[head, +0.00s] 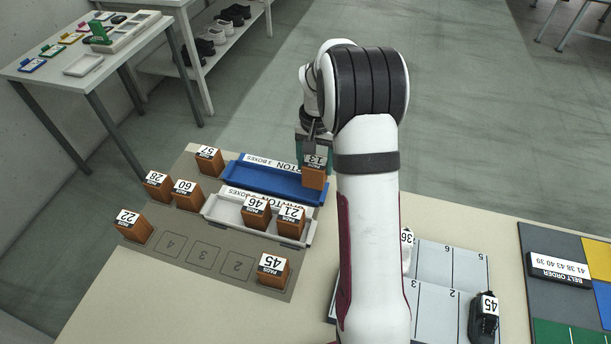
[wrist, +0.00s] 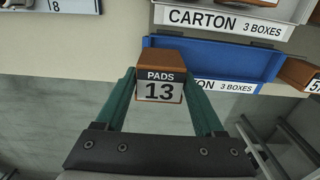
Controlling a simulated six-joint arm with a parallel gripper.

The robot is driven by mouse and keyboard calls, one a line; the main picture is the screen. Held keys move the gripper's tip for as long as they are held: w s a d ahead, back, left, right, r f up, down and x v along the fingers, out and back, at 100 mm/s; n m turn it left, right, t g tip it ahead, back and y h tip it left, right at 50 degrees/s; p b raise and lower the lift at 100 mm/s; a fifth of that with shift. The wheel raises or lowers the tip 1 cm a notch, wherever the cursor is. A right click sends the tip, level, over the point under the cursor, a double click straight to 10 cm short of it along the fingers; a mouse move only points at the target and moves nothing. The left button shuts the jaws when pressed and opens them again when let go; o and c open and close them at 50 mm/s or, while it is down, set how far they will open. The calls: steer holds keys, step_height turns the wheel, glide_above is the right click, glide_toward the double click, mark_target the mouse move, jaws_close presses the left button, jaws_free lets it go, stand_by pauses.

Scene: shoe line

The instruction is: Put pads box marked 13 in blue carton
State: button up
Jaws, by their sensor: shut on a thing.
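The pads box marked 13 (head: 314,177) is a small brown box with a black and white label. My gripper (head: 315,150) is shut on it and holds it over the right end of the blue carton (head: 250,181) in the head view. In the wrist view the box (wrist: 161,80) sits between the green fingers of my gripper (wrist: 160,95). The blue carton (wrist: 235,62) shows behind and to the right of the box there. The carton's visible floor is empty. The gap between box and carton is hard to judge.
A white carton (head: 212,211) beside the blue one holds boxes 46 (head: 255,212) and 21 (head: 290,219). Boxes 57 (head: 209,161), 28 (head: 157,186), 60 (head: 187,195), 22 (head: 133,226) and 45 (head: 272,270) stand on the grey mat (head: 185,250). My arm hides part of the table.

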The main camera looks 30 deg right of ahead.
mark_target(305, 174)
steer(key=shift+w+a+f, duration=0.75)
steer(key=shift+w+f, duration=0.1)
steer(key=shift+w, duration=0.05)
steer(key=shift+f, duration=1.85)
steer(key=o, duration=1.4)
steer(key=shift+f, duration=0.1)
step_height(305, 174, up, 12)
steer(key=shift+r, duration=0.2)
steer(key=s+a+r+n, duration=0.1)
steer(key=s+a+r, duration=0.6)
steer(key=s+a, duration=0.3)
steer(key=s+a+f+n+y, duration=0.1)
steer(key=s+a, duration=0.3)
steer(key=s, duration=0.6)
steer(key=s+a+f+n, duration=0.1)
steer(key=s+a, duration=0.4)
steer(key=s, duration=0.5)
steer(key=shift+f+y, duration=0.25)
steer(key=shift+y, duration=0.15)
